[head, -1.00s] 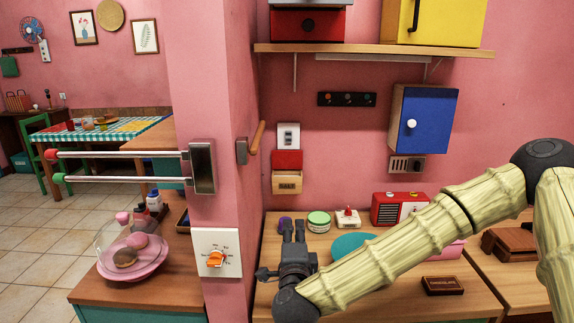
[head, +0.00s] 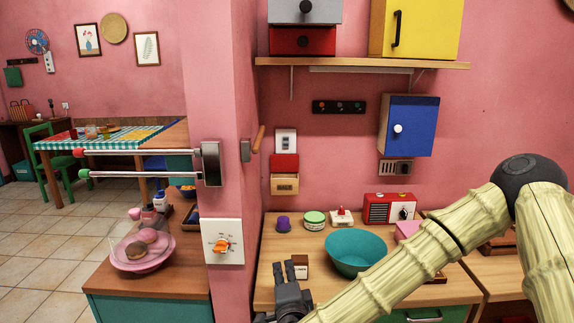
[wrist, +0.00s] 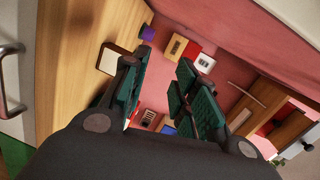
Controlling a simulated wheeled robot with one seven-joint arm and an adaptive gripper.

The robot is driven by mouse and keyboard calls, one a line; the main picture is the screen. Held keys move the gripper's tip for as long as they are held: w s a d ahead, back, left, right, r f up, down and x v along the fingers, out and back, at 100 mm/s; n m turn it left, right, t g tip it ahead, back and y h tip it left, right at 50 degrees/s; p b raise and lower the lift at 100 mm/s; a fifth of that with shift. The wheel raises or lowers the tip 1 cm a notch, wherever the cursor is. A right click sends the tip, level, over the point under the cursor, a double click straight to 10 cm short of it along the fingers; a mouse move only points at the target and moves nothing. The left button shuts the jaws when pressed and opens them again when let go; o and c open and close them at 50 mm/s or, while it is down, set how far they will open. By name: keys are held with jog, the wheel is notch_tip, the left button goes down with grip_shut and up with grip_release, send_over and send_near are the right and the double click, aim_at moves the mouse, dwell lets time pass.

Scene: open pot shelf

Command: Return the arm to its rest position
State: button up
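My gripper (head: 284,265) is low in the head view, over the front left part of the wooden counter (head: 268,246). My arm reaches to it from the right, bent at a dark elbow joint. In the wrist view my gripper (wrist: 160,88) has its two dark green finger pads well apart, with nothing between them. A small brown and white box (head: 301,268) shows just right of the fingers in the head view; I cannot tell whether they touch. The gripper's lower part is cut off by the picture's edge.
A teal bowl (head: 355,252) stands on the counter, partly behind my forearm. A purple cup (head: 283,225), a green-lidded jar (head: 314,220) and a red radio (head: 389,208) stand along the back. A pink pillar (head: 226,272) with a dial is close on the left.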

jog(key=s+d+f+n+g+y, duration=0.1)
jog(key=s+f+n+g, duration=0.3)
jog(key=f, duration=0.5)
jog(key=s+d+f+n+g, duration=0.1)
jog(key=s+d+f+n, duration=0.1)
jog(key=s+f, duration=0.6)
jog(key=s+d+f+n+g+y, duration=0.1)
jog(key=s+f+n+g, duration=0.25)
jog(key=f, duration=0.65)
jog(key=s+d+f+n+g+h, duration=0.2)
jog(key=s+d+f+g, duration=0.2)
jog(key=s+d, duration=0.5)
jog(key=s+d+f+n+g+h, duration=0.1)
jog(key=s+d+f+n+g, duration=0.2)
jog(key=s+d+f, duration=0.4)
jog(key=s+d+g+p, duration=0.1)
jog(key=s+d, duration=0.2)
jog(key=s, duration=0.4)
jog(key=shift+s+f+h, duration=0.15)
jog(key=shift+s+h, duration=0.05)
jog(key=shift+h, duration=0.2)
